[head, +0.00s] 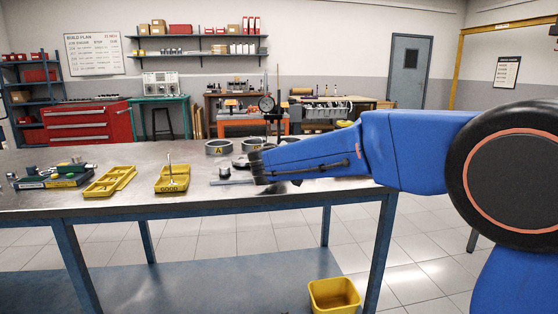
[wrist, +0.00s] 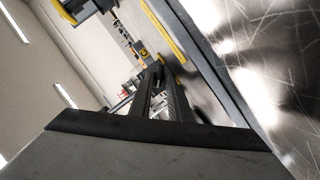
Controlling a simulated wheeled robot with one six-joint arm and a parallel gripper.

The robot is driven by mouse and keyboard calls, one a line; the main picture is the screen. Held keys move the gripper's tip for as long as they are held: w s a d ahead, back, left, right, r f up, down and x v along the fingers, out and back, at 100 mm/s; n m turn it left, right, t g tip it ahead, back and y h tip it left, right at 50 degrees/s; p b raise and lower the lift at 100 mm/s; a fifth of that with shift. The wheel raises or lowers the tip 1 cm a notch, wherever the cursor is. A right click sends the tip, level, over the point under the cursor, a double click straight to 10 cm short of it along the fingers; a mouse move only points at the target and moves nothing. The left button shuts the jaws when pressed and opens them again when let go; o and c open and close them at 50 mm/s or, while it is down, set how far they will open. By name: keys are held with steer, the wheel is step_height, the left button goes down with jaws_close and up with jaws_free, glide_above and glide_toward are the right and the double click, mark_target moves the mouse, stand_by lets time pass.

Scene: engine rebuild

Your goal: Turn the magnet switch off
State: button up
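A dial gauge (head: 266,104) on a thin upright post (head: 278,95) stands at the back of the steel bench, behind my blue arm in the head view. Its lower part is hidden by my arm, and I cannot make out a magnet base or its switch. My gripper (wrist: 158,73) shows in the wrist view as two dark fingers close together, pointing away from the camera. I see nothing clearly held between them. In the head view the gripper cannot be made out clearly around the end of my arm.
The steel bench (head: 120,204) carries grey rings, one marked A (head: 218,147), yellow trays (head: 110,182), a yellow box marked GOOD (head: 172,178) and a green-based tool set (head: 52,178) at left. A yellow bin (head: 334,296) stands low at right. The bench's front strip is clear.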

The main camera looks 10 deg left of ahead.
steer(key=shift+r, duration=0.15)
steer(key=shift+s+a+r, duration=0.1)
steer(key=shift+s+r, duration=0.1)
steer(key=shift+s, duration=0.3)
steer(key=v, duration=1.6)
steer(key=shift+s+f, duration=0.1)
steer(key=shift+s, duration=0.1)
steer(key=s+d+f+m+g+h, duration=0.1)
steer(key=s+d+f+m+g, duration=0.15)
steer(key=d, duration=0.75)
steer(key=s+d+f+m+g+h, duration=0.1)
steer(key=s+d+f, duration=0.3)
steer(key=d, duration=0.7)
steer(key=s+d+f+m+g+h, duration=0.2)
steer(key=s+d+f, duration=0.1)
steer(key=d, duration=0.7)
steer(key=s+d+f+m+g+y, duration=0.1)
steer(key=s+d+f+g, duration=0.1)
steer(key=s+d+f, duration=0.3)
steer(key=s+d+f+m+g, duration=0.1)
steer(key=s+d, duration=0.2)
steer(key=s, duration=0.4)
steer(key=s+f+m+g+y, duration=0.1)
steer(key=s+f+m+y, duration=0.1)
steer(key=s+f, duration=0.5)
steer(key=s+y, duration=0.1)
steer(key=s, duration=0.4)
steer(key=shift+f, duration=0.4)
